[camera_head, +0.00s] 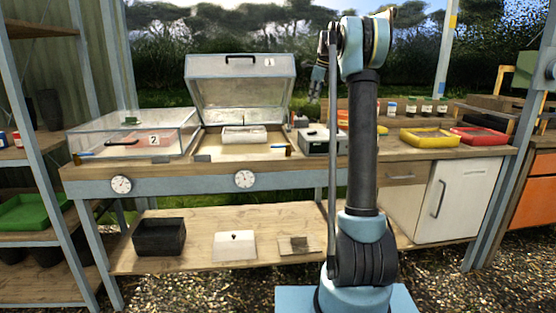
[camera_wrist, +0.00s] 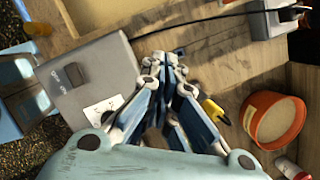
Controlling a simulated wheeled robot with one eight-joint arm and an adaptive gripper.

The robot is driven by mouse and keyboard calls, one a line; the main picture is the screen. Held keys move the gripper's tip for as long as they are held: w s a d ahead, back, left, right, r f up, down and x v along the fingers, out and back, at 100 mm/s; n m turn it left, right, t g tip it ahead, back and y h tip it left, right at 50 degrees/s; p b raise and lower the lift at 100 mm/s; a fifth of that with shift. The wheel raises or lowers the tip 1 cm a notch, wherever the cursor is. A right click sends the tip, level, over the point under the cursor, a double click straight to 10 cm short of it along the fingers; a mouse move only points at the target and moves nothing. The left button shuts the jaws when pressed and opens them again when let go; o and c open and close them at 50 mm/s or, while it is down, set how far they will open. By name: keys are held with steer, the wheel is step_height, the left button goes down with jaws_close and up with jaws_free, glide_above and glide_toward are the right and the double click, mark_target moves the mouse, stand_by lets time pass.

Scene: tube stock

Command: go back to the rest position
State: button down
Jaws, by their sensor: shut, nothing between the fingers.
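My gripper (camera_wrist: 163,62) is shut with nothing between its fingers, in the wrist view. It is above the bench, between a grey box (camera_wrist: 95,85) and an orange pot (camera_wrist: 272,120). In the head view my gripper (camera_head: 315,85) shows partly, raised at the left of my upright arm, which hides part of the bench behind it.
The bench bears a box with its clear lid raised (camera_head: 238,85), a closed clear box marked 2 (camera_head: 150,132), a yellow tray (camera_head: 430,138) and a red tray (camera_head: 482,136). A black bin (camera_head: 159,237) and a white lid (camera_head: 235,247) sit on the lower shelf.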

steer(key=s+f+n, duration=0.2)
steer(key=s+n, duration=0.2)
steer(key=s, duration=0.6)
steer(key=s+f+n+h, duration=0.15)
steer(key=s+n, duration=0.25)
steer(key=s, duration=0.7)
steer(key=s+f+n, duration=0.3)
steer(key=s+n, duration=0.1)
steer(key=s, duration=0.6)
steer(key=s+d+f+n, duration=0.1)
steer(key=s+f+n, duration=0.4)
steer(key=s+f, duration=0.7)
steer(key=s+d+f+n+h, duration=0.1)
steer(key=s+f+n, duration=0.5)
steer(key=s+f, duration=0.6)
steer(key=s, duration=0.4)
steer(key=shift+s+d+f, duration=0.15)
steer(key=shift+d+f, duration=0.1)
steer(key=shift+d, duration=0.15)
steer(key=shift+w+f, duration=0.2)
steer(key=shift+w, duration=0.25)
